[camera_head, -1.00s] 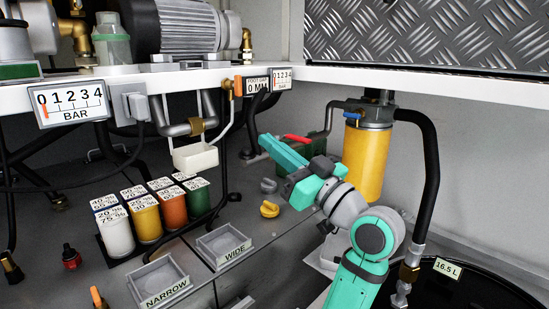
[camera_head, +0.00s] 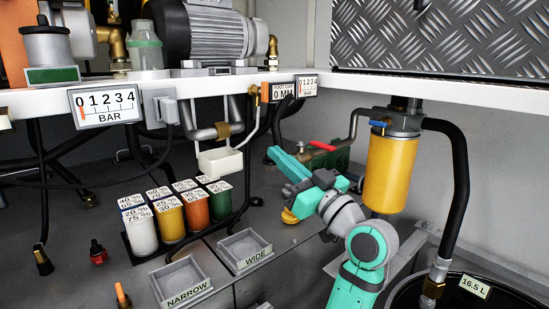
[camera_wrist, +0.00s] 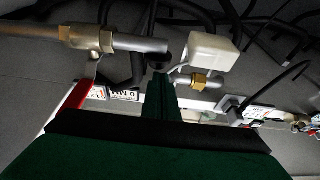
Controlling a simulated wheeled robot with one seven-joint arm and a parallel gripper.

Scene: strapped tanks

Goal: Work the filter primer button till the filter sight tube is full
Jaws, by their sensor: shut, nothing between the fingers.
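The filter (camera_head: 390,172) is a yellow canister under a grey head (camera_head: 402,122) with a blue lever, at the right of the head view. I cannot make out a primer button or a sight tube on it. My gripper (camera_head: 274,153) is left of the canister and apart from it, pointing up and left below the shelf. Its fingers are shut and empty. In the wrist view the shut dark green fingers (camera_wrist: 161,88) point toward a grey pipe end and a white box (camera_wrist: 214,53). A red handle (camera_wrist: 77,96) is close at their left.
A red-handled valve (camera_head: 323,146) stands behind my gripper. The white shelf (camera_head: 230,84) runs above, carrying a BAR gauge (camera_head: 104,105). A black hose (camera_head: 460,170) drops right of the filter. Coloured pots and trays labelled NARROW (camera_head: 183,282) and WIDE (camera_head: 246,251) stand at left.

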